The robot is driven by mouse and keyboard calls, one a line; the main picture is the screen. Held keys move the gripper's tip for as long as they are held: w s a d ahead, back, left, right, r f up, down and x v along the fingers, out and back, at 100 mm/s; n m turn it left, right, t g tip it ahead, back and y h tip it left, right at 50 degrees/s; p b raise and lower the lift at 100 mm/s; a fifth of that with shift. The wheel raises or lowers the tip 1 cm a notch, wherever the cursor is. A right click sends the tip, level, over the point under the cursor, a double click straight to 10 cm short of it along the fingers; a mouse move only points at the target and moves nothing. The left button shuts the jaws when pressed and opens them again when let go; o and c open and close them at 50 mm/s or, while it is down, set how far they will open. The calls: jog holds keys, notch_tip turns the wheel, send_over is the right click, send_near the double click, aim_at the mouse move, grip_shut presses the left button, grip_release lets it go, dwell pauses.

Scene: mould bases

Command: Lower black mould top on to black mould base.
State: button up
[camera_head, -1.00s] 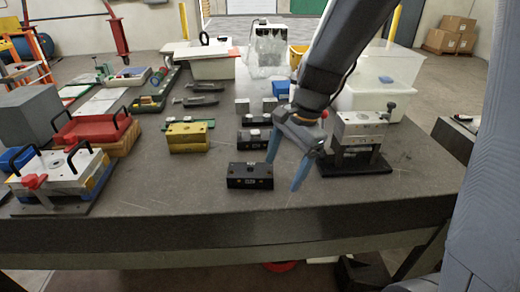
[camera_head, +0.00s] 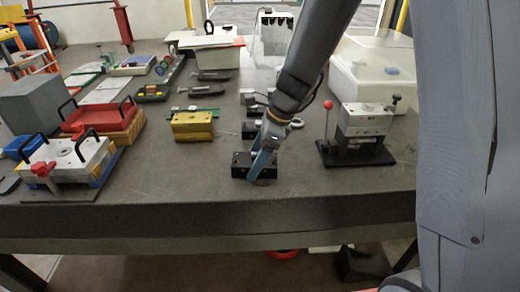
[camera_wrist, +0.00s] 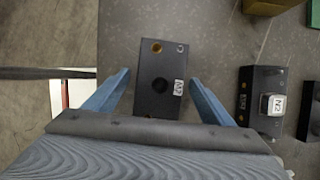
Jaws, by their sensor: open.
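A black mould block (camera_head: 240,168) with a label sits near the table's front edge. In the wrist view this block (camera_wrist: 160,100) shows a round dark hole, a brass spot and a label. My gripper (camera_head: 258,168) is open above it, its blue fingers on either side in the wrist view (camera_wrist: 160,78). I see no contact. A second black block (camera_wrist: 262,90) with a pale labelled knob lies to the right in the wrist view; it is behind the first, partly hidden, in the head view (camera_head: 248,131). I cannot tell which is top or base.
A yellow block (camera_head: 192,126) lies to the left. A metal mould on a black stand (camera_head: 362,125) with a red-knobbed lever stands to the right. A white mould with black handles (camera_head: 70,160) is at far left. The table between has free room.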

jog(key=shift+a+f, duration=0.1)
jog(key=shift+f, duration=0.15)
jog(key=c, duration=1.9)
jog(key=shift+o, duration=0.2)
jog(key=shift+r, duration=0.1)
jog(key=shift+r+p, duration=0.25)
jog(key=shift+p, duration=0.1)
jog(key=shift+r+p, duration=0.3)
jog(key=shift+p, duration=0.1)
jog(key=shift+r+p, duration=0.85)
jog(key=shift+p, duration=0.15)
